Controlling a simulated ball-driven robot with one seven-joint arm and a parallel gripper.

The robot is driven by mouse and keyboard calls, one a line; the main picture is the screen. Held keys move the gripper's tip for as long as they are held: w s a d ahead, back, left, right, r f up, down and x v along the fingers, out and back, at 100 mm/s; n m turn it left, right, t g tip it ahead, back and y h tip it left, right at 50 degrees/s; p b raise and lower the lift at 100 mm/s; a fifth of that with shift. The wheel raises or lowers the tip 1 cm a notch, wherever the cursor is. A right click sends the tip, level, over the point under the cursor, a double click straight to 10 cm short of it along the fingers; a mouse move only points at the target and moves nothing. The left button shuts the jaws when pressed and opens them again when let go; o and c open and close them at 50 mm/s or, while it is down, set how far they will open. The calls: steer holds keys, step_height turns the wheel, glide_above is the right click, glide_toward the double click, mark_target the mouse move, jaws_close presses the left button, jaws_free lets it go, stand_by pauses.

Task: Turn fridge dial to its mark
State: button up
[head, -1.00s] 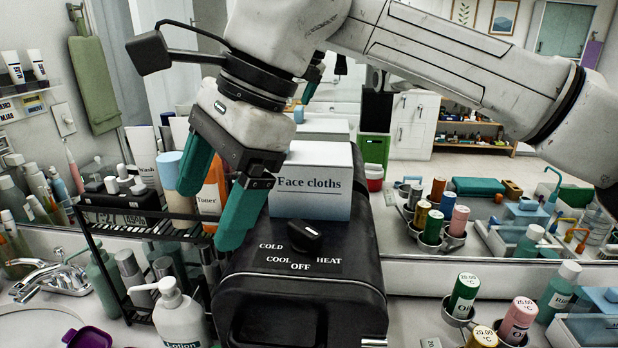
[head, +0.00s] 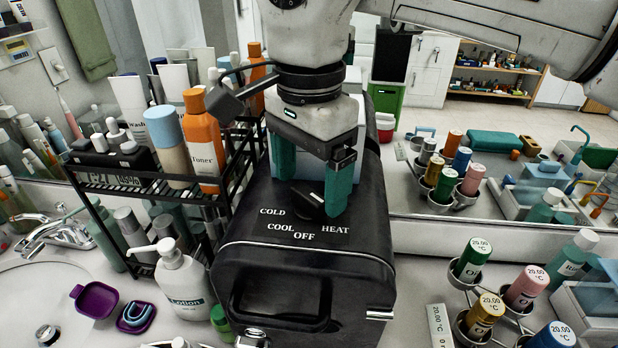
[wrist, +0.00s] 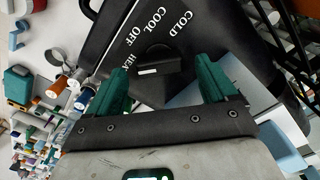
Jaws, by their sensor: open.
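The black fridge (head: 362,240) stands on the counter, with COLD, COOL, OFF and HEAT printed around its dial. The black dial (head: 311,206) sits on its top face, with a small white stripe that also shows on the dial in the wrist view (wrist: 148,71). Which label the stripe lines up with is hard to tell. My gripper (head: 309,190) is open above the dial, its two teal fingers on either side. In the wrist view, the dial lies between and slightly beyond the fingertips; contact cannot be made out. HEAT is partly hidden by a finger there.
A black wire rack (head: 150,185) with bottles, including an orange Toner bottle (head: 202,145), stands close on the left. A Lotion pump bottle (head: 183,285) is in front of it. Colored canisters (head: 480,315) stand at right. A mirror is behind.

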steer(key=shift+f, duration=0.65)
steer(key=shift+c, duration=0.5)
steer(key=shift+s, duration=0.1)
steer(key=c, duration=1)
steer(key=shift+o, duration=0.2)
steer(key=shift+m, duration=0.4)
steer(key=m, duration=0.3)
steer(key=shift+m, duration=0.4)
steer(key=m, duration=0.5)
